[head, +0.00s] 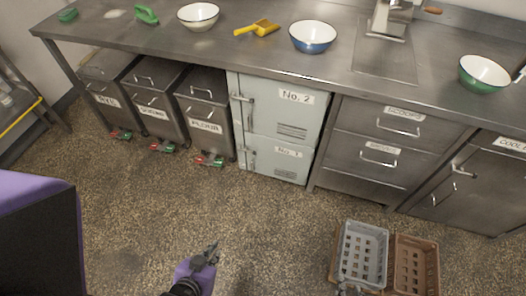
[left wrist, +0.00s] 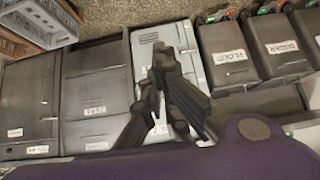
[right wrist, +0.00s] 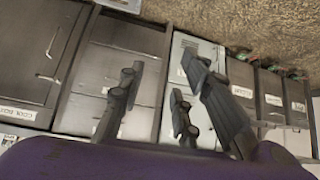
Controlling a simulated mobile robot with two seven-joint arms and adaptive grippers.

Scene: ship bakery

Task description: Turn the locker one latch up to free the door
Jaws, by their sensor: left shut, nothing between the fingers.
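The pale locker one door (head: 275,166), labelled No. 1, is the lower of two stacked doors under the counter. It looks closed. Its small metal latch (head: 251,156) is on the door's left edge; its exact angle is too small to tell. My left gripper (head: 212,250) is shut and empty over the floor, well in front of the locker and apart from it. In the left wrist view the locker (left wrist: 148,40) appears upside down beyond the fingers. My right gripper (right wrist: 157,80) is open and empty, with the locker beyond it in the right wrist view.
The locker two door (head: 275,112) is directly above. Labelled bins (head: 205,115) stand to the left, and steel drawers (head: 385,150) to the right. A grey crate (head: 362,228) and a brown crate (head: 418,242) are on the floor at right. The floor before the locker is clear.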

